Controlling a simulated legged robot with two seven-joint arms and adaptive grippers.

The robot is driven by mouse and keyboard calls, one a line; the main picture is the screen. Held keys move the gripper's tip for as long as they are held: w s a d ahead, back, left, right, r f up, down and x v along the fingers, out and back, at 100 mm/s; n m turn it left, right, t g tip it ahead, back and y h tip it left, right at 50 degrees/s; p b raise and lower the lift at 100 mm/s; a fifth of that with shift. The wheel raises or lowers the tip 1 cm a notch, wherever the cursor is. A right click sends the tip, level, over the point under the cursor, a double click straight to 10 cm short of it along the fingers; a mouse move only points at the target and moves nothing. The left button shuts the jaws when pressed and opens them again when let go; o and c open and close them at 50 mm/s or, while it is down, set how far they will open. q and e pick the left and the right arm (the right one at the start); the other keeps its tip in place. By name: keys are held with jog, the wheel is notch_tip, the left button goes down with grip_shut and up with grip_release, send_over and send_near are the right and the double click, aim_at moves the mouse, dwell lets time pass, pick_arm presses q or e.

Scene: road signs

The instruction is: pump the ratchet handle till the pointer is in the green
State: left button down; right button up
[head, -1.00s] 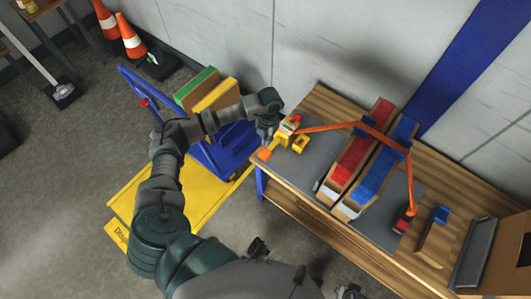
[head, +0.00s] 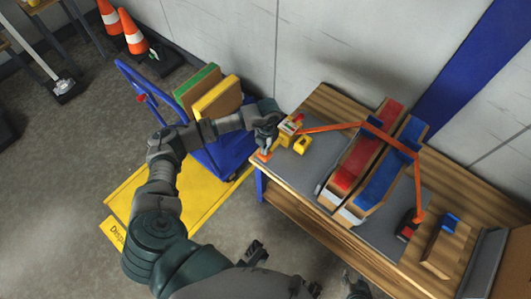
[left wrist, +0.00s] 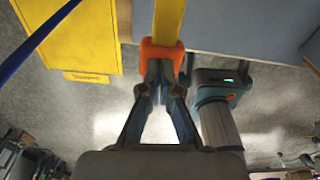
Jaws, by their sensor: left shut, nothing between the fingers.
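The yellow ratchet (head: 288,133) sits at the left end of the table, with a yellow block (head: 302,145) beside it. Its handle ends in an orange grip (head: 264,155); in the left wrist view the yellow lever (left wrist: 169,18) runs into this orange grip (left wrist: 162,54). My left gripper (head: 265,146) is shut and empty, its fingertips at the orange grip; I cannot tell whether they touch. An orange strap (head: 392,141) runs from the ratchet over a red sign stack (head: 367,150) and a blue one (head: 393,168). The pointer and green zone are too small to make out.
The wooden table (head: 320,232) stands against the wall. A blue trolley (head: 225,146) with boards is left of it, above a yellow floor area (head: 190,205). Traffic cones (head: 133,36) stand at the far left. A wooden holder (head: 444,248) is at the table's right.

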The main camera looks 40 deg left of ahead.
dwell(0.3)
pick_arm(q)
jog(key=shift+f+b, duration=0.9)
jog(key=shift+f, duration=1.05)
jog(key=shift+r, duration=0.1)
jog(key=shift+w+r, duration=0.15)
jog(key=shift+w, duration=0.1)
jog(key=shift+w+r+b, duration=0.15)
jog(key=shift+w+r, duration=0.05)
jog(key=shift+w, duration=0.45)
jog(key=shift+w+r+b, duration=0.15)
jog(key=shift+w, duration=0.45)
jog(key=shift+r, duration=0.15)
notch_tip(320, 180, up, 12)
jog(key=w, duration=0.1)
